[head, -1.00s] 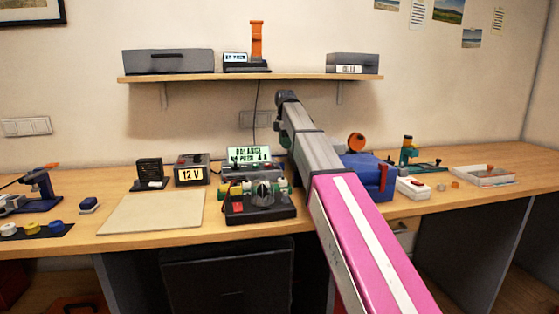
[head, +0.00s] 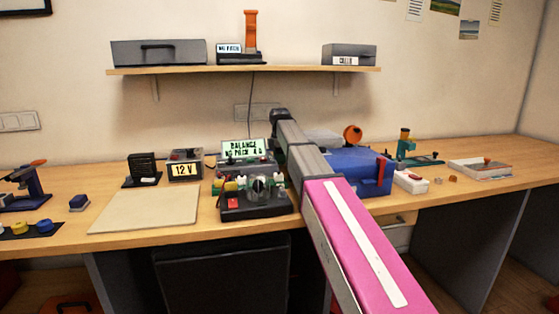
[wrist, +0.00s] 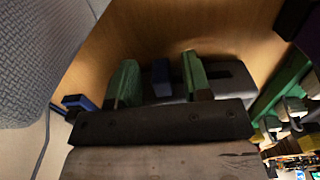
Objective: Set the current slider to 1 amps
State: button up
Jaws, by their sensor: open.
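The charger (head: 262,166) stands at the back middle of the bench, left of my arm. Its lit display (head: 243,147) reads "BALANCE", "NO PACK" and apparently "4 A". I cannot make out its current slider in the head view. My gripper is hidden there behind my arm. In the wrist view my gripper (wrist: 160,82) shows two green fingers, open and apart. A small blue block (wrist: 161,72) shows between the fingers, in front of a dark grey body (wrist: 232,80). I cannot tell whether it is the slider's handle or whether a finger touches it.
A black unit (head: 257,206) with a red switch and round knob stands in front of the charger. A 12 V supply (head: 184,166) and a bare beige mat (head: 145,212) lie left. A blue box (head: 358,172) stands close right of my arm. A shelf (head: 290,69) hangs above.

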jog(key=shift+f, duration=0.25)
grip_shut()
jog(key=s, duration=0.3)
jog(key=s+d, duration=0.1)
jog(key=s, duration=0.2)
jog(key=shift+s+d, duration=0.15)
jog(key=shift+s, duration=0.05)
grip_release()
